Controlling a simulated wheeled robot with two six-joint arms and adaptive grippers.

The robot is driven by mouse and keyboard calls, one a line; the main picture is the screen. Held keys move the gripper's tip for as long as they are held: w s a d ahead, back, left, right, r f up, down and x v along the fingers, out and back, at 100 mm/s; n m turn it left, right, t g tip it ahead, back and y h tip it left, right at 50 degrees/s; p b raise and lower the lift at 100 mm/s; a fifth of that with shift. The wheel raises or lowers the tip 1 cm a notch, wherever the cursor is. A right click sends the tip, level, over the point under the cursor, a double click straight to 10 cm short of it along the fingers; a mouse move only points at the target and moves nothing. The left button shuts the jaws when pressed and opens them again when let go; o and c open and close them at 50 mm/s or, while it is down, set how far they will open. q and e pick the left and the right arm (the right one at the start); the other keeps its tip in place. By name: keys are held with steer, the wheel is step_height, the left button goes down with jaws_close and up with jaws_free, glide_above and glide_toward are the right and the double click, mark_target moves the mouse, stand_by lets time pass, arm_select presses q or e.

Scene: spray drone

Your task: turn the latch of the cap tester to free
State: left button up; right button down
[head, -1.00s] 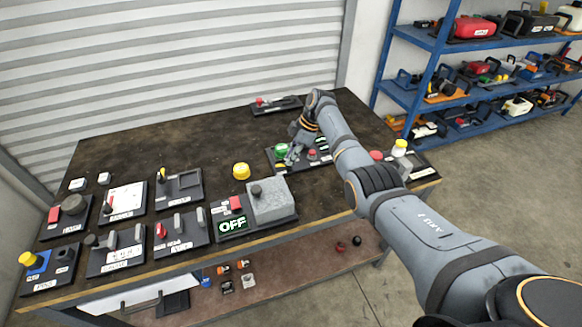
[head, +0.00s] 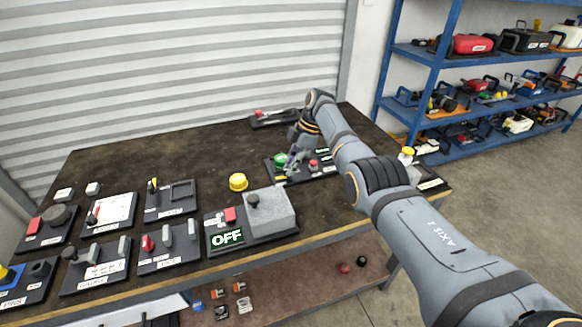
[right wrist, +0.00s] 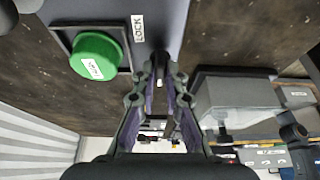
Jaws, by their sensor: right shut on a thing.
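The cap tester appears to be the dark panel (head: 322,170) toward the right of the bench in the head view. It has a green button (head: 280,159), which also shows large in the right wrist view (right wrist: 97,56). Beside that button is a white LOCK label (right wrist: 138,28). My right gripper (head: 291,172) is at this panel; its fingers converge in the right wrist view (right wrist: 162,78). They are shut on a small dark latch piece (right wrist: 159,84) near the label, mostly hidden by the fingers. Its exact turn is hard to tell. My left gripper is not in view.
Several switch panels fill the bench's left side. A small panel (head: 274,117) lies at the back. Bare bench top (head: 185,147) lies behind the panels.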

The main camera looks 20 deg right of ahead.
steer(key=c, duration=1.4)
jaws_free()
steer(key=v, duration=0.7)
steer(key=shift+r, duration=0.25)
steer(key=shift+d, duration=0.1)
